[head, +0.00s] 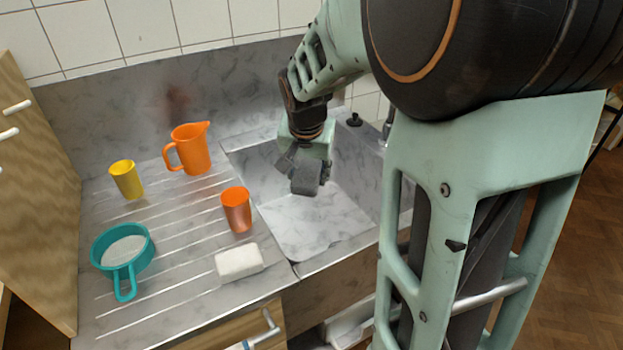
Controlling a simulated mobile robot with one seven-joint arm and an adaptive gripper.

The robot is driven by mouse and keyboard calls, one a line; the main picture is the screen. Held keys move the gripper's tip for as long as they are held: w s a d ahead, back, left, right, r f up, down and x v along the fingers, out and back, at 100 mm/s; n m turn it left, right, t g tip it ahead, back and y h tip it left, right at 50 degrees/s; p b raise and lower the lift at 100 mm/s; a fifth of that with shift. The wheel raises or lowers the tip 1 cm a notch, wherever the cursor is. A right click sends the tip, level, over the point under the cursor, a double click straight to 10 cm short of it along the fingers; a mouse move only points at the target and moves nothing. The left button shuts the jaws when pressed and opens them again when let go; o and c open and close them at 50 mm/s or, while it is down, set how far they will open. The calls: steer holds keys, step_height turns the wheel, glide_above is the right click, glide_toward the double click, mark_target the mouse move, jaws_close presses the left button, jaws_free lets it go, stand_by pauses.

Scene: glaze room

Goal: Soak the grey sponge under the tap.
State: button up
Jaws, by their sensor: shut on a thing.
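My gripper (302,163) hangs over the sink basin (315,225), pointing down. It is shut on a dark grey block, which I take to be the grey sponge (307,184). The gripper's dark fingers blend with the block, so its exact outline is hard to tell. The block is above the basin floor. The tap (387,128) stands at the back right of the sink, mostly hidden behind my arm. I see no running water, and the spout cannot be made out.
On the ribbed drainboard (180,225) stand an orange jug (190,150), a yellow cup (126,180), an orange cup (236,210) and a teal strainer (122,255). A white block (239,262) lies near the front edge. A small black knob (354,120) is behind the sink.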

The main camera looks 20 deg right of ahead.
steer(key=shift+w+d+r+m+t+h+b, duration=0.4)
steer(key=shift+w+d+r+m+h+b, duration=0.1)
steer(key=shift+r+m+b, duration=0.25)
steer(key=shift+w+d+r, duration=0.1)
steer(key=shift+w+d, duration=0.1)
steer(key=w+d+f+p, duration=0.2)
steer(key=w+d+p, duration=0.2)
steer(key=w, duration=0.8)
steer(key=shift+w+d+f+p, duration=0.15)
steer(key=shift+d+f+p, duration=0.2)
steer(key=shift+d, duration=0.7)
steer(key=shift+f, duration=0.1)
steer(key=s+a+b, duration=0.3)
steer(key=s+b, duration=0.1)
steer(key=s, duration=0.3)
steer(key=shift+s+a+b, duration=0.15)
steer(key=shift+a+b, duration=0.15)
steer(key=shift+b, duration=0.1)
